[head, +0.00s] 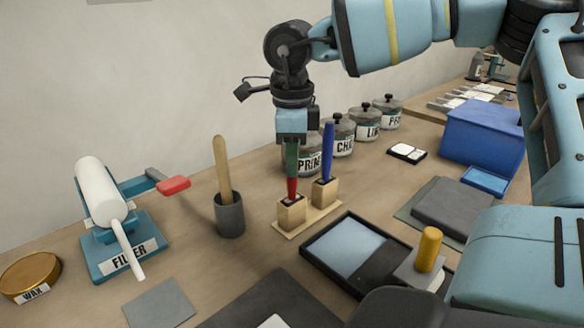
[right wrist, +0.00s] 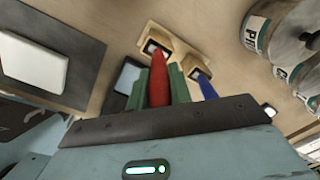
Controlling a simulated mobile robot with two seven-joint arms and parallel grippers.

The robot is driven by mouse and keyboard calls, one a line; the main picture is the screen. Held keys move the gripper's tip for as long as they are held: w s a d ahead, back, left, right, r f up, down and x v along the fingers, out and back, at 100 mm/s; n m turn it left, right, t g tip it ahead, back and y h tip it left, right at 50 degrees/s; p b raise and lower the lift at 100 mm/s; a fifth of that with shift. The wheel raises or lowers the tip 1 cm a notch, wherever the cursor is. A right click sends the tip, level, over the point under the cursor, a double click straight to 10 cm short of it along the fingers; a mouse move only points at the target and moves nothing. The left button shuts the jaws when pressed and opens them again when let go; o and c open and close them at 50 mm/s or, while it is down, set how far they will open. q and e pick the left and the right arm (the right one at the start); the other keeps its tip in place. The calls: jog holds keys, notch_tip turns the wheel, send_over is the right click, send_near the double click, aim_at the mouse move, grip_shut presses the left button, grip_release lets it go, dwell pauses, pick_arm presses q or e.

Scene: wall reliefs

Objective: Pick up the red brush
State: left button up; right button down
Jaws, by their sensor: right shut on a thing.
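The red brush (head: 292,189) stands upright, its lower end at the opening of a wooden block holder (head: 291,214). My right gripper (head: 291,158) points down from above, its green fingers shut around the brush's upper part. In the right wrist view the red brush (right wrist: 159,82) lies between the two green fingers, with the holder (right wrist: 158,40) beyond its tip. How deep the brush sits in the block cannot be told. My left gripper is not in view.
A blue brush (head: 328,150) stands close beside in a second block (head: 323,191). A grey cup (head: 229,215) with a wooden handle is to the left. Labelled jars (head: 343,137) stand behind. A dark tray (head: 318,258) lies in front.

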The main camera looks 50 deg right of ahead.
notch_tip(320, 180, up, 10)
jog(key=shift+r, duration=0.1)
dwell(0.4)
